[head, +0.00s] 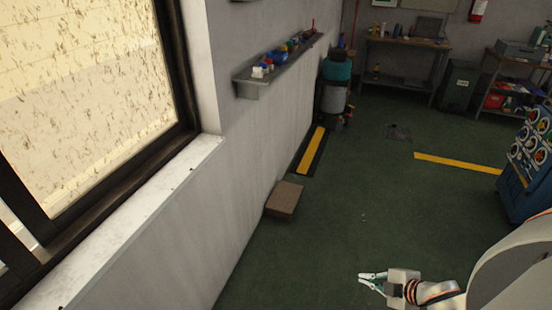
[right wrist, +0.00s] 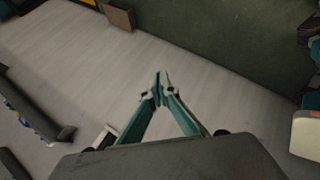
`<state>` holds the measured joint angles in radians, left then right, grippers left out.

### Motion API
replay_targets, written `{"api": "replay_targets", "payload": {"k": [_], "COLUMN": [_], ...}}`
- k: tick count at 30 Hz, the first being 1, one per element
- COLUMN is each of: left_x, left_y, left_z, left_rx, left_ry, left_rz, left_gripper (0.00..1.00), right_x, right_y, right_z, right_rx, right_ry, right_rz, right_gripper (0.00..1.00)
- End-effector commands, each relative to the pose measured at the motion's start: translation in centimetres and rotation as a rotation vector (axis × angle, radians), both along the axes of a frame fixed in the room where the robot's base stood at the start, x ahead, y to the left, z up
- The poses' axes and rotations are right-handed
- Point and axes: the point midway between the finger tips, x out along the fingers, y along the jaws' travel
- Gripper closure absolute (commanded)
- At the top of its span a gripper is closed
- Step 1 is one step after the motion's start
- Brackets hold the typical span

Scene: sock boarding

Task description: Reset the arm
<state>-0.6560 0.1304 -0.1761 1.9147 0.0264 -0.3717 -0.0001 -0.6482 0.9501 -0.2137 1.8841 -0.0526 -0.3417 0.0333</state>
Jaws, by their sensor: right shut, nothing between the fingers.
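My right gripper (head: 363,279) is in the lower right of the head view, at the end of my right arm, over the green floor. In the right wrist view its two teal fingers (right wrist: 162,78) come together at the grey tips. It is shut and empty, touching nothing that I can see. My left gripper is not in either view.
A window with a white sill (head: 120,225) and a grey wall (head: 215,195) fill the left. A wall shelf (head: 262,80) holds small items. A brown box (head: 284,198) stands on the floor (head: 335,225) by the wall. A blue cabinet (head: 525,175) stands at right. The middle floor is clear.

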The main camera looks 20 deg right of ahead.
Motion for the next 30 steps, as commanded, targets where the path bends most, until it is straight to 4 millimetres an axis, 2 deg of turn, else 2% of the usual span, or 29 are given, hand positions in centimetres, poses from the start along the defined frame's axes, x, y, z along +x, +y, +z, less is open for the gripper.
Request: {"api": "replay_targets", "payload": {"k": [2,11,14,18,24,27,30], "left_x": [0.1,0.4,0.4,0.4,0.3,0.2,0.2], "left_y": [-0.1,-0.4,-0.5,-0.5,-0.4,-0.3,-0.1], "left_z": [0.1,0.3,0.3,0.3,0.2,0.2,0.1], "left_rx": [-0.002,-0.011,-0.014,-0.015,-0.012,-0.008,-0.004], "left_ry": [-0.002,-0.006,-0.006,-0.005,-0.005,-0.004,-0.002], "left_rz": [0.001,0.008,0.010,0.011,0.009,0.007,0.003], "left_gripper": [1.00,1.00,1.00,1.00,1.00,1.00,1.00], "right_x": [1.2,-0.7,-1.3,-1.9,-1.9,-1.7,-1.6], "right_y": [-0.2,5.4,7.9,12.7,19.2,21.3,22.5], "right_z": [1.7,-0.9,-1.6,-2.4,-2.4,-2.2,-2.0], "right_rx": [0.016,0.186,0.259,0.390,0.567,0.624,0.657], "right_ry": [-0.013,-0.007,-0.007,-0.006,-0.004,-0.004,-0.003], "right_rz": [-0.026,-0.159,-0.216,-0.317,-0.454,-0.499,-0.526], "right_gripper": [1.00,1.00,1.00,1.00,1.00,1.00,1.00]}}
